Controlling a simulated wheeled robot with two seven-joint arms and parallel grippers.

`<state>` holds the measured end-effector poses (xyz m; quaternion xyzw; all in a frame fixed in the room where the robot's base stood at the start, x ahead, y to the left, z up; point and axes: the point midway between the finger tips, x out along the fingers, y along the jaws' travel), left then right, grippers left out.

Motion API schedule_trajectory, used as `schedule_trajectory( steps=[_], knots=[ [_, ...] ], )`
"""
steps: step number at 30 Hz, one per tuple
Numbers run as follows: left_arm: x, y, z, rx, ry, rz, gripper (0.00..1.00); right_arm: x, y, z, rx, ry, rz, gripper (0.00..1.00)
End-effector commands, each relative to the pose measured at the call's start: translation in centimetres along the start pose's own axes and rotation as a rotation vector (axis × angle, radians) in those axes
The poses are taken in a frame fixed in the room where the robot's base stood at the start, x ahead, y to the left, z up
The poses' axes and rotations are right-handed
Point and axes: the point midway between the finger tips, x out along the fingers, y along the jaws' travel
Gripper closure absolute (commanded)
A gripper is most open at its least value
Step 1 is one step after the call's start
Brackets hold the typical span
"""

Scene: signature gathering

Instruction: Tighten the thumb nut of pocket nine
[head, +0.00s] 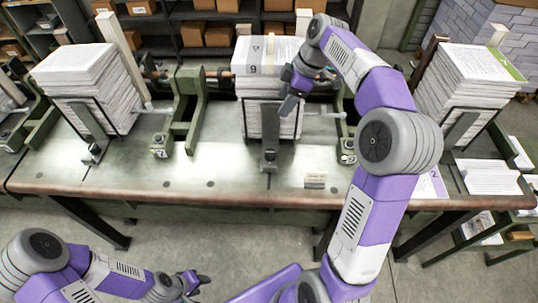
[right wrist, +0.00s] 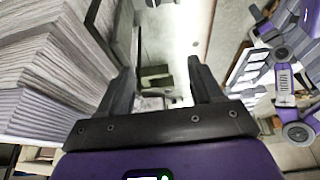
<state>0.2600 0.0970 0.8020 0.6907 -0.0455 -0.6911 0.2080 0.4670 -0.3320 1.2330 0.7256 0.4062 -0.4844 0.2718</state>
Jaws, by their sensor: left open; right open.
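The middle paper stack (head: 254,84) stands in a pocket on the bench; its top sheet carries a mark like a 9 or a 6. A dark upright bracket (head: 269,140) stands in front of it, with a small fitting at its foot. A small metal fitting (head: 347,150) sits to its right and another (head: 160,146) to its left; I cannot tell which is the thumb nut. My right gripper (head: 287,103) is open at the stack's front, right of centre. In the right wrist view its spread fingers (right wrist: 160,70) are empty, beside paper sheets. My left gripper (head: 200,282) is open, low in front of the bench.
Other paper stacks stand at left (head: 80,75) and right (head: 465,80). Green frames (head: 188,110) divide the bench (head: 215,180). Shelves with boxes (head: 205,35) are behind. The bench front is mostly clear.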

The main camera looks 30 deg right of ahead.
Motion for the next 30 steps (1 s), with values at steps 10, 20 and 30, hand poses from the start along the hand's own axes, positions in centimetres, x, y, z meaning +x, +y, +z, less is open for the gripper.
schedule_trajectory(
  steps=[10, 20, 30],
  knots=[
    [6.7, -2.5, -0.3, 0.0, 0.001, 0.0, 0.57, 6.7, 0.0, 2.7, 0.0, 0.0, 0.0, 0.35],
    [7.7, -2.9, -0.4, 0.0, 0.002, 0.0, 0.57, 8.5, 0.0, 3.5, 0.001, 0.0, -0.002, 0.35],
    [9.6, -3.6, -0.5, 0.0, 0.001, 0.0, 0.57, 15.1, -0.1, 6.2, 0.002, -0.001, -0.004, 0.35]
  ],
)
